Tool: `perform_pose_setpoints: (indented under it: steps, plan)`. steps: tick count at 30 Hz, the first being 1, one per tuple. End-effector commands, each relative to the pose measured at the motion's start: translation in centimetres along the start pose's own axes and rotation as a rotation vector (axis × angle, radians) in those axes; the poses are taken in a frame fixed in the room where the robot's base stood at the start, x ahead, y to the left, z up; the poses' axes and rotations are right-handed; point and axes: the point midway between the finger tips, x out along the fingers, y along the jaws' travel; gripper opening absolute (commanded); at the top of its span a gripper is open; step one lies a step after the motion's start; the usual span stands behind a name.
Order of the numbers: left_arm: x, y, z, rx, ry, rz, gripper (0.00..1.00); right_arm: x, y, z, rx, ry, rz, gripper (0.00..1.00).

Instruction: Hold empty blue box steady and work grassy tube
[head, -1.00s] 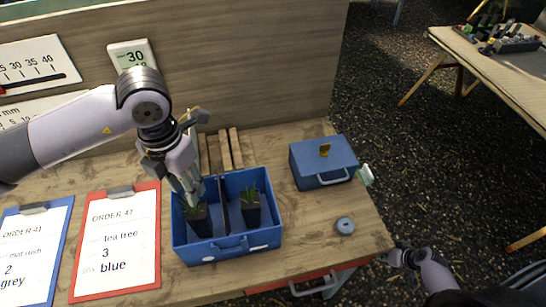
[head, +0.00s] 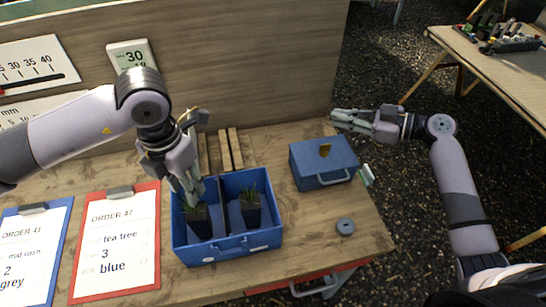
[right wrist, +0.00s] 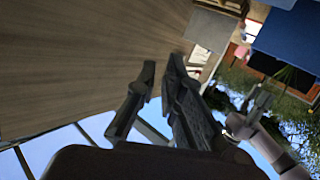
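An open blue box (head: 205,256) stands on the bench. It is not empty: a dark tube with grassy leaves (head: 199,224) stands in its left part and another grassy tube (head: 250,212) in its right part, with a dark divider between them. My left gripper (head: 190,190) points down over the left tube, its fingers at the leaves; whether they are closed on anything is hidden. A closed blue box (head: 322,172) with a handle and tan latch stands to the right. My right gripper (head: 335,120) is open and empty, above and behind the closed box. Its fingers show apart in the right wrist view (right wrist: 162,66).
A grey ring (head: 345,226) lies near the bench's right edge. Wooden slats (head: 231,148) lie behind the open box. Clipboards with order sheets, red-framed (head: 117,240) and blue-framed (head: 35,250), lie to the left. A second table (head: 500,70) stands far right.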

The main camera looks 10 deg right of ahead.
Motion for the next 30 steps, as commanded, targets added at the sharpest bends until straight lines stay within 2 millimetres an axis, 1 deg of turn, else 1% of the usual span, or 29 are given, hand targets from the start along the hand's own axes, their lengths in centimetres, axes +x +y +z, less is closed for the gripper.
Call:
perform_pose_setpoints:
  steps: [1, 2, 3, 5, 6, 8, 9, 12, 15, 18, 21, 25, 30]
  plan:
    - [0.0, 0.0, 0.0, 0.0, 0.0, 0.0, 0.33, 2.2, -1.2, -2.1, -0.073, 0.005, -0.071, 0.09]
    - [0.0, 0.0, 0.0, 0.0, 0.0, 0.0, 0.33, 3.4, -2.2, -3.1, -0.116, 0.003, -0.116, 0.09]
    - [0.0, 0.0, 0.0, 0.0, 0.0, 0.0, 0.33, 4.9, -3.5, -4.4, -0.176, 0.002, -0.176, 0.09]
    - [0.0, 0.0, 0.0, 0.0, 0.0, 0.0, 0.33, 7.0, -5.6, -6.4, -0.275, -0.004, -0.269, 0.09]
    - [0.0, 0.0, 0.0, 0.0, 0.0, 0.0, 0.33, 8.2, -7.2, -7.7, -0.349, -0.008, -0.335, 0.09]
    - [0.0, 0.0, 0.0, 0.0, 0.0, 0.0, 0.33, 9.9, -9.7, -9.3, -0.463, -0.021, -0.436, 0.09]
    - [0.0, 0.0, 0.0, 0.0, 0.0, 0.0, 0.33, 10.7, -11.2, -10.3, -0.538, -0.031, -0.5, 0.09]
    - [0.0, 0.0, 0.0, 0.0, 0.0, 0.0, 0.33, 12.2, -15.1, -11.9, -0.732, -0.065, -0.659, 0.09]
    - [0.0, 0.0, 0.0, 0.0, 0.0, 0.0, 0.33, 12.8, -18.3, -12.8, -0.926, -0.113, -0.811, 0.09]
    - [0.0, 0.0, 0.0, 0.0, 0.0, 0.0, 0.33, 12.6, -20.8, -12.8, -1.118, -0.176, -0.96, 0.09]
    - [0.0, 0.0, 0.0, 0.0, 0.0, 0.0, 0.33, 11.8, -22.4, -12.3, -1.298, -0.257, -1.103, 0.09]
    - [0.0, 0.0, 0.0, 0.0, 0.0, 0.0, 0.33, 10.3, -23.0, -11.3, -1.495, -0.373, -1.27, 0.09]
    - [0.0, 0.0, 0.0, 0.0, 0.0, 0.0, 0.33, 8.4, -22.5, -10.3, -1.652, -0.502, -1.423, 0.09]
